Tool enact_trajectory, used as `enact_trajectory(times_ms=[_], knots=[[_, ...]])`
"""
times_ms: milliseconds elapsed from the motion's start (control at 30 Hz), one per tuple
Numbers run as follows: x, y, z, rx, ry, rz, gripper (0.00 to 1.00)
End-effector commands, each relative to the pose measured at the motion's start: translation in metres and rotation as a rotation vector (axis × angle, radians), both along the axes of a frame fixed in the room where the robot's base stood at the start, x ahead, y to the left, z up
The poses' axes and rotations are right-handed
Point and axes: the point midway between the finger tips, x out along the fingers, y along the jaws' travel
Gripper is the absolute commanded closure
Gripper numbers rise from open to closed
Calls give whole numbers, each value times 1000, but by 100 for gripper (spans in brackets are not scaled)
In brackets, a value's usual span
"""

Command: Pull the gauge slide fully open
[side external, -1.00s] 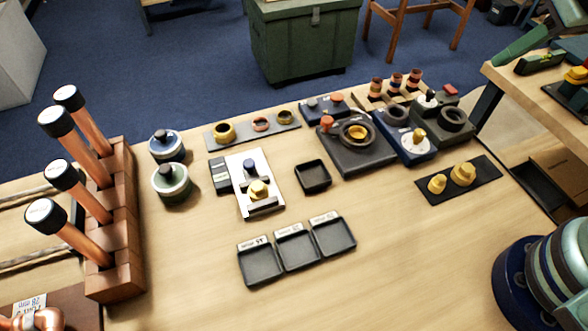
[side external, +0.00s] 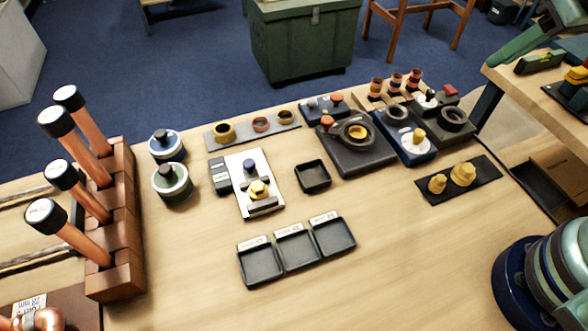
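A white plate (side external: 239,169) lies on the bench left of centre, probably the gauge. It bears a dark round knob (side external: 249,166), a yellow hexagonal piece (side external: 259,189) below that, and a dark bar (side external: 263,206) near its front end. A dark block (side external: 220,176) adjoins its left side. I cannot tell which of these parts is the slide or how far it is open. My gripper is not in view, and nothing is seen touching the plate.
Right of the plate is a small empty black tray (side external: 325,177); three labelled trays (side external: 261,281) stand in front. Dark fixtures (side external: 352,160) stand at back right. The bench's front middle is clear.

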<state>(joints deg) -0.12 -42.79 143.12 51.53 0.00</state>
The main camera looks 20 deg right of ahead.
Motion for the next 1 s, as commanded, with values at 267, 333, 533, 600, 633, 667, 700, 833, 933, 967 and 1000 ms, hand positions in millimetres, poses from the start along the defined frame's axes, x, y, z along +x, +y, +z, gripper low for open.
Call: enact_trajectory(times_ms=[267,333,533,600,633,667,700,833,933,967,1000], knots=[[38,48,2,-5,26,154,40],[53,72,1,-9,35,218,40],[86,149,-14,-18,53,396,40],[94,179,-24,-23,61,458,40],[96,192,-28,-25,63,485,40],[98,206,-34,-27,67,511,40],[100,224,-40,-30,70,546,40],[99,279,-66,-39,80,652,40],[95,312,-83,-45,85,713,40],[94,319,-87,-47,86,727,40],[92,328,-92,-49,88,744,40]])
